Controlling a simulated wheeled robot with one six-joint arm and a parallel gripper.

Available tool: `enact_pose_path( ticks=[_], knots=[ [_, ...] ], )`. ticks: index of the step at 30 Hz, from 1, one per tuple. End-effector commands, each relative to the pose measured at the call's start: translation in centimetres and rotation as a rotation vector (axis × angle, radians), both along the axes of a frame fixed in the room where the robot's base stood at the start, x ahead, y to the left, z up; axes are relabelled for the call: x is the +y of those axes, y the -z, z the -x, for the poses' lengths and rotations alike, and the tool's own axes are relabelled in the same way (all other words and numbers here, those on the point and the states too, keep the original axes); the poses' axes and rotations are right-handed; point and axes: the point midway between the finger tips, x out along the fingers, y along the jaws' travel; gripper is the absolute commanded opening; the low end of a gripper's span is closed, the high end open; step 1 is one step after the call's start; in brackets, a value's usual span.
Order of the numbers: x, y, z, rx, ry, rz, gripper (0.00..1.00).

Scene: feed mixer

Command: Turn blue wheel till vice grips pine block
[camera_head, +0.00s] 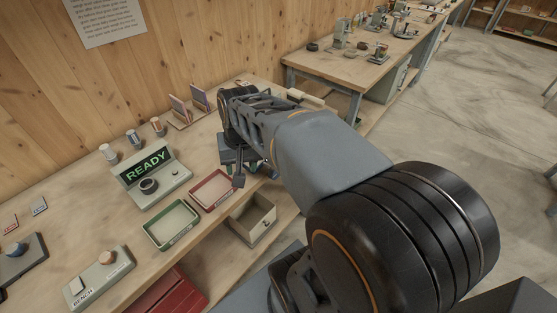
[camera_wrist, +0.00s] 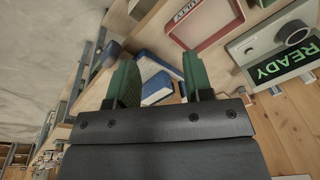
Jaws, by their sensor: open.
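My gripper (camera_head: 238,165) hangs over the bench at the end of my arm, just beyond the red-rimmed tray. In the wrist view its two green fingers (camera_wrist: 158,58) are apart with nothing held between them. A blue thing with flat faces (camera_wrist: 152,92), perhaps part of the vice, shows beyond and between the fingers. I cannot tell how far it is from them, and the fingers and palm hide part of it. In the head view my arm and gripper cover most of that spot. I cannot make out the blue wheel or the pine block for certain.
On the bench stand a grey box with a lit READY display (camera_head: 148,172), a green-rimmed tray (camera_head: 153,240) and a red-rimmed tray (camera_head: 196,200). A second bench (camera_head: 345,72) stands farther back. Floor is clear at right.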

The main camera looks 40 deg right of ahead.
Motion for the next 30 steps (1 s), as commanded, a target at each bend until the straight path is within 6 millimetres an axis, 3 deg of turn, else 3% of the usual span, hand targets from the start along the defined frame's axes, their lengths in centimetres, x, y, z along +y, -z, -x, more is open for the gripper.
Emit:
enact_pose_path(
  ticks=[3, 9, 15, 20, 30],
  knots=[
    [-4.8, -0.8, -2.3, 0.120, 0.284, -0.093, 0.47],
    [-12.6, -0.8, -3.9, 0.280, 0.670, -0.237, 0.47],
    [-17.2, -0.3, -3.8, 0.369, 0.877, -0.326, 0.47],
    [-17.8, 0.9, -3.6, 0.394, 0.925, -0.349, 0.47],
    [-15.4, 6.7, -3.2, 0.396, 0.923, -0.348, 0.47]
  ],
)
